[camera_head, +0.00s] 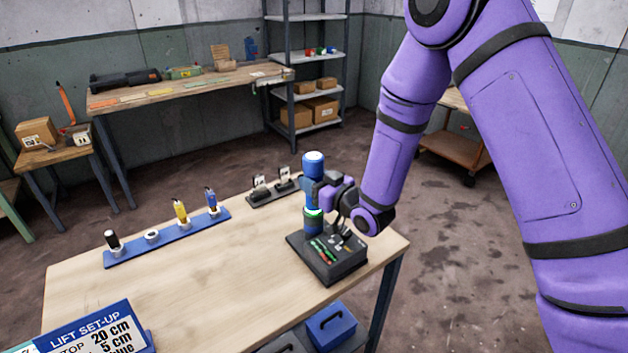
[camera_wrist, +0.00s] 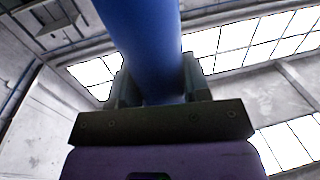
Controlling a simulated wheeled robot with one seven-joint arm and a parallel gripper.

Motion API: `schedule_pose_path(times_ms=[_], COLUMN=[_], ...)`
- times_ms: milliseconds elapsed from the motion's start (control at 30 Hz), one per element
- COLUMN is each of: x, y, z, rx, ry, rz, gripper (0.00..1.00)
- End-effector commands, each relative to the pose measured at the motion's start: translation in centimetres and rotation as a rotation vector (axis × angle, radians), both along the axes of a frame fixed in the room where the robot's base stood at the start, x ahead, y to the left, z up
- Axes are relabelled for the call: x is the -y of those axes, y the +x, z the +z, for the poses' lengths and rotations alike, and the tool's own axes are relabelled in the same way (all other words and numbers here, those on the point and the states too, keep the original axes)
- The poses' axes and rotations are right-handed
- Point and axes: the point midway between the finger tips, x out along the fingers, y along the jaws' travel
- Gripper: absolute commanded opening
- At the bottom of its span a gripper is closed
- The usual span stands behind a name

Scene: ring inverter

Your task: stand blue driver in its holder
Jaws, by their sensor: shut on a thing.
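A small blue driver (camera_head: 210,197) stands upright in a white ring at the right end of the blue rack (camera_head: 136,255). A yellow driver (camera_head: 180,212) stands to its left, then an empty white ring (camera_head: 151,237), then a black driver (camera_head: 112,240). My gripper (camera_head: 318,193) is away from the rack, shut on an upright blue cylinder (camera_head: 313,165) with a pale top and a glowing green ring low down. The cylinder stands at the black box (camera_head: 330,273); I cannot tell whether it touches. In the wrist view the blue cylinder (camera_wrist: 150,45) runs up between the fingers.
The wooden table (camera_head: 190,300) is bare in its middle. Small black stands (camera_head: 272,190) are at its back edge, a blue-headed set-up sign (camera_head: 95,330) at the front left, and a blue toolbox (camera_head: 331,325) below. A back bench (camera_head: 190,88) and shelves are farther off.

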Motion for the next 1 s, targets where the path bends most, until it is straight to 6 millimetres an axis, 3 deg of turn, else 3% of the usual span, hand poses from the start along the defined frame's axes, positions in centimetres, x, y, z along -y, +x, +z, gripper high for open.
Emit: schedule_pose_path(times_ms=[167,200,333,700,1000], x=[0.0,0.0,0.0,0.4,3.9], y=[0.0,0.0,0.0,-0.4,-4.0], z=[-0.1,-0.1,-0.1,-0.2,-0.2], rx=[0.002,0.002,0.001,-0.002,-0.003], ry=[0.002,0.002,0.001,-0.001,0.0], rz=[0.0,0.0,0.0,-0.001,-0.002], gripper=[0.13,0.46,0.73,0.73,0.73])
